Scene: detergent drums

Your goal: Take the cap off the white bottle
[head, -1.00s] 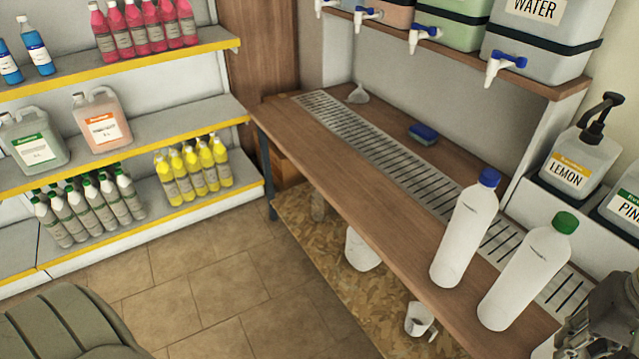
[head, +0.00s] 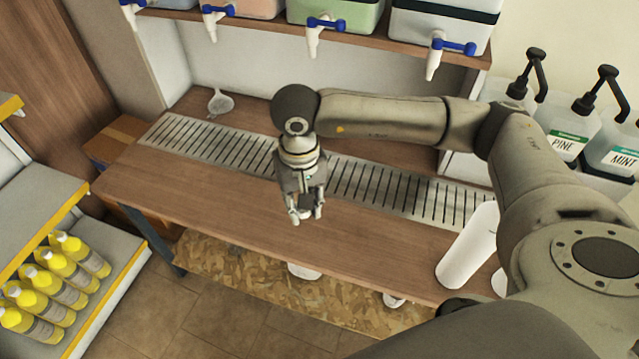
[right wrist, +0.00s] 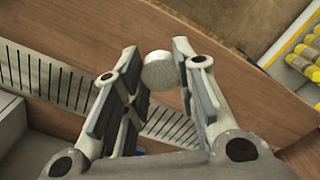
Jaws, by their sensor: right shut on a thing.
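A white bottle (head: 466,248) stands upright at the right end of the wooden counter, its top cut off by my right arm, so its cap is hidden. A sliver of a second white bottle (head: 499,283) shows beside it, mostly behind the arm. My right gripper (head: 306,216) points down over the middle of the counter, well left of the bottles. In the right wrist view (right wrist: 160,72) its fingers are closed on a small round whitish thing (right wrist: 158,70); I cannot tell exactly what it is. My left gripper is not in view.
A slotted metal drain (head: 215,145) runs along the counter (head: 190,205). A white funnel-like scoop (head: 220,103) lies at the back left. Dispensers with blue taps (head: 325,22) stand on the shelf above. Pump jugs (head: 562,139) stand at the right.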

